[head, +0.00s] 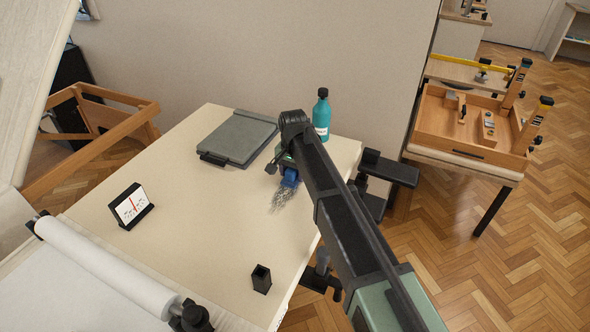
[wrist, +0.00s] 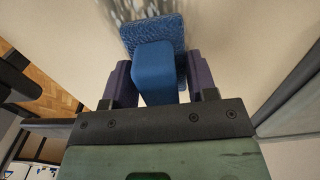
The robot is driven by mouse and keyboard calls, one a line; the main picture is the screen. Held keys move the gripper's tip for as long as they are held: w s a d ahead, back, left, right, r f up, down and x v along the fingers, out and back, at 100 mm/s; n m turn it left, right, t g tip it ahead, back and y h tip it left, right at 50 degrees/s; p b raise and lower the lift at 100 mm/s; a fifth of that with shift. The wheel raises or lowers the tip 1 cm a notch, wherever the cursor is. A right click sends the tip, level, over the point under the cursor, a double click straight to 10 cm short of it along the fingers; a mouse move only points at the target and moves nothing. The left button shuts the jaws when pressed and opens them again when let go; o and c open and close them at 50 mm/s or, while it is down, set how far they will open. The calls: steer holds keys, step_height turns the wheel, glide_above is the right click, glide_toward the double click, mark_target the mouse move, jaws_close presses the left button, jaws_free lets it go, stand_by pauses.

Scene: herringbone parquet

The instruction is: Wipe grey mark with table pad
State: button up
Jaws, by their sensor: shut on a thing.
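The blue table pad (head: 290,178) is on the cream table, partly hidden behind my arm in the head view. In the wrist view, its wide textured base (wrist: 140,34) and upright block handle (wrist: 154,70) show clearly. My gripper (wrist: 160,80) is shut on the handle, with one dark finger on each side. In the head view my gripper (head: 286,163) is mostly hidden by the arm. The grey mark (head: 282,199) is a scribbly patch just in front of the pad. Part of it also shows beyond the pad in the wrist view (wrist: 152,8).
A dark grey flat case (head: 238,138) lies behind left of the pad. A teal bottle (head: 321,115) stands at the back right edge. The table's middle (head: 205,215) is clear.

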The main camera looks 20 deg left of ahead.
mark_target(279, 200)
steer(key=s, duration=0.4)
steer(key=shift+s+a, duration=0.15)
steer(key=shift+a, duration=0.15)
steer(key=shift+s+a, duration=0.15)
steer(key=shift+s, duration=1.2)
steer(key=shift+s+a, duration=0.15)
steer(key=shift+s, duration=1.2)
steer(key=shift+s, duration=0.1)
steer(key=s, duration=0.5)
steer(key=shift+s+a, duration=0.15)
steer(key=shift+a, duration=0.2)
steer(key=w, duration=0.5)
steer(key=shift+w+d, duration=0.3)
steer(key=shift+d, duration=0.05)
